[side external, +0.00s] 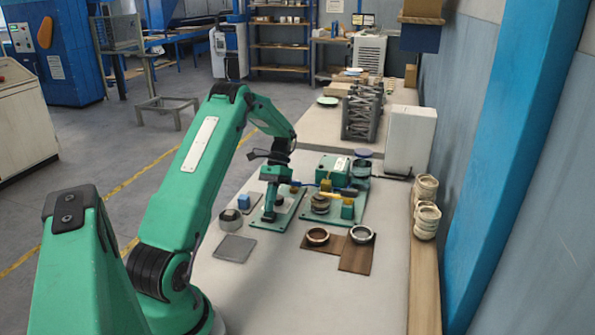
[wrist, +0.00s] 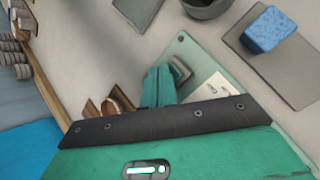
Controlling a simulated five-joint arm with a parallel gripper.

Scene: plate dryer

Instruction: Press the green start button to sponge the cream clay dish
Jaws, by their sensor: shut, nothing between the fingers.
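My gripper (side external: 268,216) is shut and empty, pointing down low over a pale green base plate (side external: 286,217) on the bench. In the wrist view my gripper (wrist: 160,74) shows as teal fingers held together, beside a small grey block on that plate. I cannot tell whether the fingertips touch anything. I cannot make out the green start button; the fingers may hide it. A blue sponge (side external: 244,200) sits left of my gripper, and the wrist view shows it too (wrist: 267,30). Two round dishes sit on brown boards; I cannot tell which is the cream clay one.
A teal machine box (side external: 333,168) with yellow parts stands right of my gripper. A grey flat pad (side external: 235,248) lies front left. Stacked cream rings (side external: 427,190) stand along the right ledge, near a white box (side external: 410,138).

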